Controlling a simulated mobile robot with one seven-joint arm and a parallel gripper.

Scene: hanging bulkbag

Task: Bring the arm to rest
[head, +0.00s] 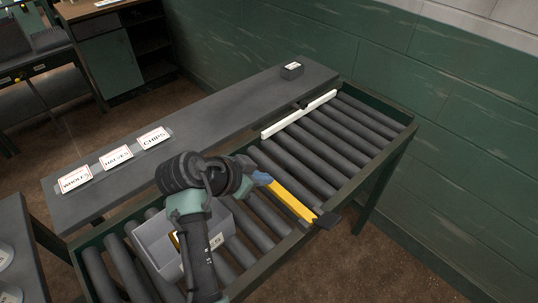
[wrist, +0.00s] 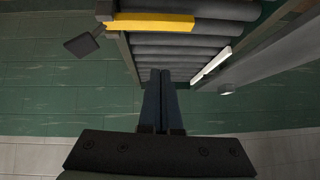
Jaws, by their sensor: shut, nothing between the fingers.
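My arm reaches up from the bottom of the head view and bends over the roller conveyor (head: 335,135). My gripper (head: 266,179) has bluish fingers and points right, over the rollers. In the wrist view my gripper (wrist: 162,74) has its two fingers side by side, shut and empty. A yellow bar (head: 293,200) with a black end pad lies near the fingertips in the head view. In the wrist view the yellow bar (wrist: 152,23) is beyond the fingertips and apart from them.
A grey bin (head: 155,243) sits on the rollers, partly hidden by my arm. A green wall (head: 300,45) stands behind.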

